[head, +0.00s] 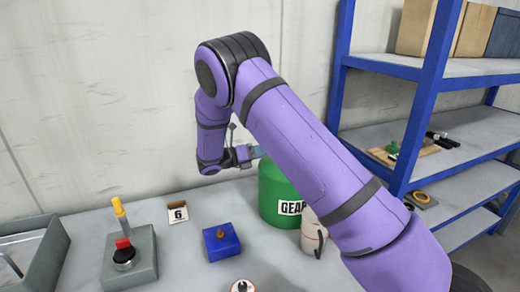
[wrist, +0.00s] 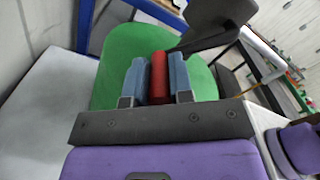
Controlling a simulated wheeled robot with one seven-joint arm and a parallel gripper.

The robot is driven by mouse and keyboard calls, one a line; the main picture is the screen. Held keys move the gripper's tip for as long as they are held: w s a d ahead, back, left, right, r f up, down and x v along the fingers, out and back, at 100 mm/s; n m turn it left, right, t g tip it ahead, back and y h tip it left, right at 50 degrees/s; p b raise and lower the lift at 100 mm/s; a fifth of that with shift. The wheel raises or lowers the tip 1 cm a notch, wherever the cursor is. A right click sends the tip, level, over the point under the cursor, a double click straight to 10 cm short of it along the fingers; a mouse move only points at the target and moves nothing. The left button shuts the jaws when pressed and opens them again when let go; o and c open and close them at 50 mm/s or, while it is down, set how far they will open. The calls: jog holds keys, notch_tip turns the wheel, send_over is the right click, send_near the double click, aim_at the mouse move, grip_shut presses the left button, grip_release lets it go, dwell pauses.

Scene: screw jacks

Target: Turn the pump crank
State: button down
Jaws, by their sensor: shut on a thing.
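The green drum (head: 272,187) with a "GEAR" label stands on the bench, partly hidden behind my arm; its green top also fills the middle of the wrist view (wrist: 115,75). My gripper (head: 254,151) is at the drum's top edge in the head view. In the wrist view, its two blue-grey fingers (wrist: 158,82) are shut on a red grip (wrist: 158,66), which looks like the pump crank's handle. A dark grey part (wrist: 215,25) is beside the red grip, at upper right. The rest of the pump is hidden in the head view.
A white jug (head: 311,236) stands close to the drum's right side. A blue block with an orange knob (head: 220,243), a card marked 6 (head: 178,213) and a grey switch box (head: 143,262) are to the left. A blue shelf (head: 414,110) is at the right.

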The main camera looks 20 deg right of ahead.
jog(key=shift+s+f+n, duration=0.15)
jog(key=shift+f+n, duration=0.05)
jog(key=shift+n, duration=0.1)
dwell(0.4)
jog(key=c, duration=1)
grip_release()
jog(key=shift+a, duration=0.1)
jog(key=a, duration=1)
jog(key=shift+a, duration=0.35)
